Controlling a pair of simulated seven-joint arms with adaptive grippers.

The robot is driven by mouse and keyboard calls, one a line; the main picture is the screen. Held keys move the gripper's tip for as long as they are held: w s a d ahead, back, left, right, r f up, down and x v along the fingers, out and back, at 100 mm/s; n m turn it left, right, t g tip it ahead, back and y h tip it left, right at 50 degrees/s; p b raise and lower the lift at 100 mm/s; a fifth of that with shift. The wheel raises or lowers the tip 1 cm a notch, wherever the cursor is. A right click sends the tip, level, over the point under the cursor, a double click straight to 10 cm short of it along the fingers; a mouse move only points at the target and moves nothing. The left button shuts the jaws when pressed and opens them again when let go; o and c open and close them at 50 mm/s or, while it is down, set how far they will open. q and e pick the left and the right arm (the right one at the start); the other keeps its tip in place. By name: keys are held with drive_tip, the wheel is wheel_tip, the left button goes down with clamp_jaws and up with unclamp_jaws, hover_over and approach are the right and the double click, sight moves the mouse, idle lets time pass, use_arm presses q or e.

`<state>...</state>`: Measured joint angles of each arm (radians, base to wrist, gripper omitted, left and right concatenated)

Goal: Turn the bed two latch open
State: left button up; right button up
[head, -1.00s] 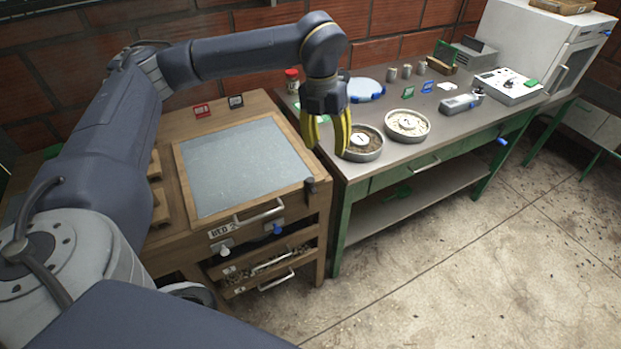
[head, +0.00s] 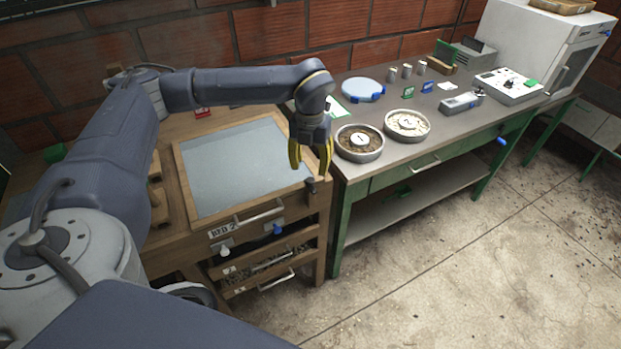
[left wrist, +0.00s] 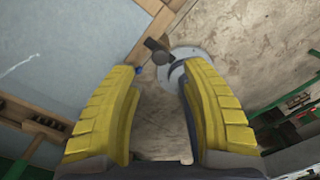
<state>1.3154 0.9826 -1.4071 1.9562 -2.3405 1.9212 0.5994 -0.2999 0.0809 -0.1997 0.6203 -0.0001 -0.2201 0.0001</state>
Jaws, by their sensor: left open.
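The bed two cabinet (head: 183,190) is a wooden bench with a pale glass lid (head: 240,165) lying shut on top and a "BED 2" label on its front. A small dark latch (head: 311,186) sits at the lid's front right corner. The latch also shows in the left wrist view (left wrist: 157,51), just beyond and between the fingertips. My left gripper (head: 309,170) is open and empty, its yellow fingers pointing down just above the latch. I see no contact with it. My right gripper is not in view.
A lid handle (head: 259,213) and a blue knob (head: 278,228) are on the cabinet's front, above slatted drawers. The green-legged table (head: 440,155) to the right holds two numbered bowls, a blue-clipped disc and instruments. The floor in front is clear.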

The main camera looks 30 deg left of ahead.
sight(311, 179)
use_arm(q)
drive_tip(key=shift+f, duration=3)
clamp_jaws()
